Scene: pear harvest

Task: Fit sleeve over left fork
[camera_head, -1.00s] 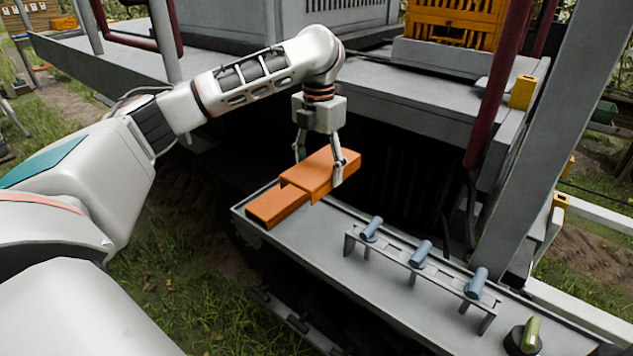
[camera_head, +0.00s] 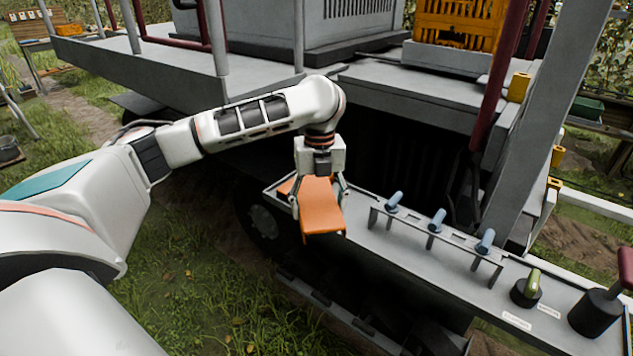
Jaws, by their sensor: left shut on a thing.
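My left gripper (camera_head: 319,197) is shut on an orange sleeve (camera_head: 322,212), with one finger on each side of it. The sleeve is a folded, channel-like piece tilted down toward the front, held at the left end of the grey ledge. A second orange piece (camera_head: 286,187) shows partly behind it on the ledge; the held sleeve and gripper hide most of it. I cannot make out the left fork. My right gripper is not in view.
The grey ledge (camera_head: 372,240) carries a rack of blue-handled levers (camera_head: 437,220), a green-handled lever (camera_head: 532,283) and a red-topped lever (camera_head: 600,305). The machine deck (camera_head: 400,95) overhangs behind, with a slanted grey post (camera_head: 540,130). Grass (camera_head: 200,280) lies open at the front left.

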